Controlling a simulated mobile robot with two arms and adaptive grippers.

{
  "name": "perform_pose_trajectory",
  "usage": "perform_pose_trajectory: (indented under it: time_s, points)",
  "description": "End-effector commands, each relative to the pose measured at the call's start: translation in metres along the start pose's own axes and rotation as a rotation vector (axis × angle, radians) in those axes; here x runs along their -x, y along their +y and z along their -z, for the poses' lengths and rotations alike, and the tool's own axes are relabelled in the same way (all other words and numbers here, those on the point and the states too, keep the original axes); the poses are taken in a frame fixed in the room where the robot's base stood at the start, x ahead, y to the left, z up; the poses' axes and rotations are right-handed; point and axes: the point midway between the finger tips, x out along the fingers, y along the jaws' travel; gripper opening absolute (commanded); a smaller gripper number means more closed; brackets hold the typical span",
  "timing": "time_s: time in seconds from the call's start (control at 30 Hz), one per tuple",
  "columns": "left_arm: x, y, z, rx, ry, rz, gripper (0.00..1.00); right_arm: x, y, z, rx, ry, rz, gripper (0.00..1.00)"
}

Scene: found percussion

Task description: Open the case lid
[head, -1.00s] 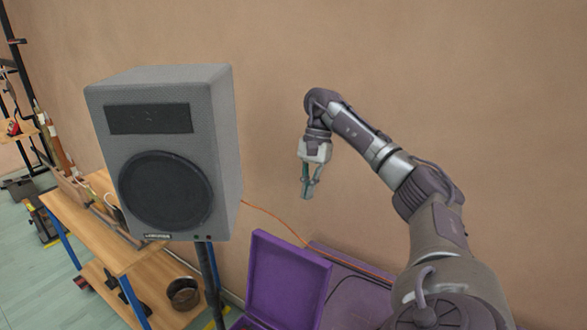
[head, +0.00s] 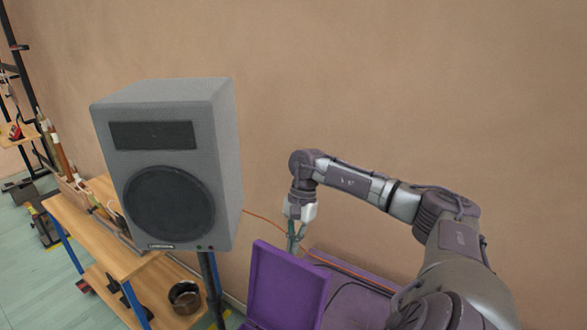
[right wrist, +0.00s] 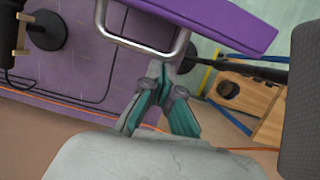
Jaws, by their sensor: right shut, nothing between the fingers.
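The purple case lid (head: 287,285) stands raised at a steep angle at the bottom centre of the head view, with the speaker stand to its left. My right gripper (head: 294,247) hangs pointing down just behind the lid's top edge, and its tips may be partly hidden by the lid. In the right wrist view the gripper (right wrist: 158,70) is shut and empty. Its tips are close to a silver handle (right wrist: 141,48) beside the purple lid (right wrist: 225,18); I cannot tell whether they touch. My left gripper is not in view.
A grey loudspeaker (head: 170,165) on a stand is left of the lid. A wooden bench (head: 90,240) and a metal pot (head: 185,298) are farther left. An orange cable (head: 330,262) runs along the wall behind a purple surface (head: 355,305). The upper wall area is clear.

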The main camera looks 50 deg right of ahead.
Motion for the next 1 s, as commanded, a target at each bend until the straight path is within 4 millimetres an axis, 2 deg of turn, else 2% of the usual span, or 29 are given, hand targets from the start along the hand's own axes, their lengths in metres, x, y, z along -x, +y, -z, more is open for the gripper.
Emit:
perform_pose_trajectory:
  time_s: [0.33,0.7,1.0]
  points:
    - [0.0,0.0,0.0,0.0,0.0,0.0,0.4,0.001,-0.001,-0.004,0.003,0.011,-0.002,0.0]
    - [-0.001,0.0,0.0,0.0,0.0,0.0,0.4,0.006,-0.004,-0.054,0.003,0.122,-0.006,0.0]
    - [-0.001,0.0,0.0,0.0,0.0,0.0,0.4,0.007,-0.003,-0.06,-0.001,0.121,-0.008,0.0]
